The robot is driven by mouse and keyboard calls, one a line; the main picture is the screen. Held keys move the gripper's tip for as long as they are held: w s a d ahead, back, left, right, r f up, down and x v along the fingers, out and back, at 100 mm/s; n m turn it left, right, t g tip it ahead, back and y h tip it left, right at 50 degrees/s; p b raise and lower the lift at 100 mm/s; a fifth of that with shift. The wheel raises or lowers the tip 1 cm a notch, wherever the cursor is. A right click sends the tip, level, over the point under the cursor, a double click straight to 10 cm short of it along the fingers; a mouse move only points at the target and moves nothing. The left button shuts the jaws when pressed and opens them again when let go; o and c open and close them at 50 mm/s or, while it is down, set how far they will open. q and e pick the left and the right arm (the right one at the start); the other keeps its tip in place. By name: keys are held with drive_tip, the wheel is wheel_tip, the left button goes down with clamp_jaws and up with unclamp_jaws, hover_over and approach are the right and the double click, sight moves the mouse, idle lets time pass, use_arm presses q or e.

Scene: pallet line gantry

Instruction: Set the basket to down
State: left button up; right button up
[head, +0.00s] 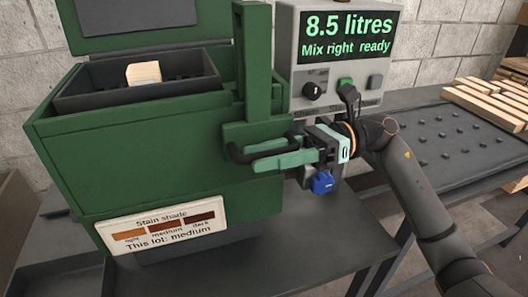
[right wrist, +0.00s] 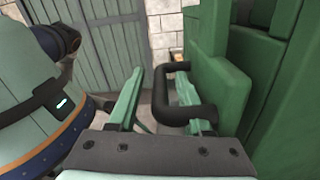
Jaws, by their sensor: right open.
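The basket (head: 95,92) is a dark open tray raised at the top of the green dip tank (head: 130,165). A light wooden block (head: 144,73) sits in it. A black handle (head: 240,155) sticks out from a green sliding block beside the green post (head: 255,70). My right gripper (head: 280,153) is open at this handle. In the right wrist view the black handle (right wrist: 185,97) lies between the two green fingers (right wrist: 155,98); I cannot tell whether either finger touches it. My left gripper is not in view.
A grey control box (head: 338,60) reads "8.5 litres, Mix right ready". It has a black knob, green and grey buttons, and a blue tap (head: 321,182) below. A shade sign (head: 163,229) reads "This lot: medium".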

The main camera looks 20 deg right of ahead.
drive_tip(key=shift+a, duration=0.25)
clamp_jaws()
idle(1.4)
